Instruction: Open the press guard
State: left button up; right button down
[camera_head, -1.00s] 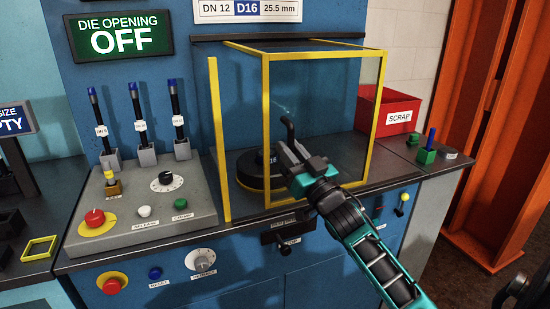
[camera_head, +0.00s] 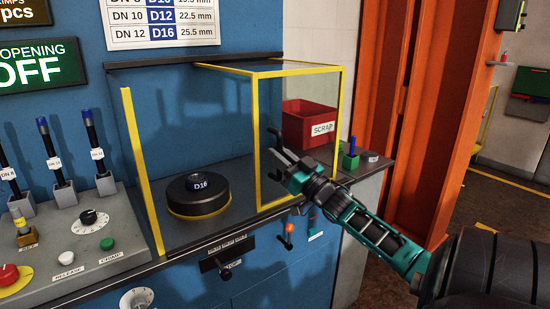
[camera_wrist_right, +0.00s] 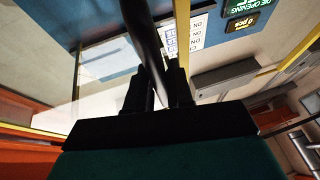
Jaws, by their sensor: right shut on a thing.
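The press guard (camera_head: 254,105) is a clear box panel with a yellow frame, standing at the right part of the press bench. A wide gap separates its left edge from a fixed yellow post (camera_head: 140,170). The black D16 die (camera_head: 199,192) stands uncovered in that gap. My right gripper (camera_head: 279,160) is at the front of the guard near its left edge, shut on the dark guard handle (camera_head: 273,133). In the right wrist view the dark handle bar (camera_wrist_right: 143,40) runs between the fingers. My left gripper is not in view.
A red scrap bin (camera_head: 318,112) stands to the right, partly behind the guard. The control panel (camera_head: 105,239) and several upright hoses are at the left. An orange lever (camera_head: 288,232) is on the bench front. An orange pillar (camera_head: 425,110) rises at the right.

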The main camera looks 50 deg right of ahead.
jog(key=c, duration=1.1)
grip_release()
jog(key=v, duration=1.3)
jog(key=shift+w, duration=0.1)
jog(key=a+f+g, duration=0.6)
jog(key=a+f, duration=0.8)
jog(key=f, duration=0.4)
jog(key=s+a+f+n+g+y, duration=0.1)
jog(key=s+a+f+g, duration=0.1)
jog(key=a, duration=0.5)
jog(key=s+a+f+n+g+y, duration=0.1)
jog(key=a+f, duration=0.3)
jog(key=a, duration=0.4)
jog(key=s+a+f+n+g+y, duration=0.1)
jog(key=s+a+f+g, duration=0.1)
jog(key=a, duration=0.6)
jog(key=shift+s+f+g, duration=0.3)
jog(key=shift+s+f, duration=0.05)
jog(key=shift+f, duration=0.55)
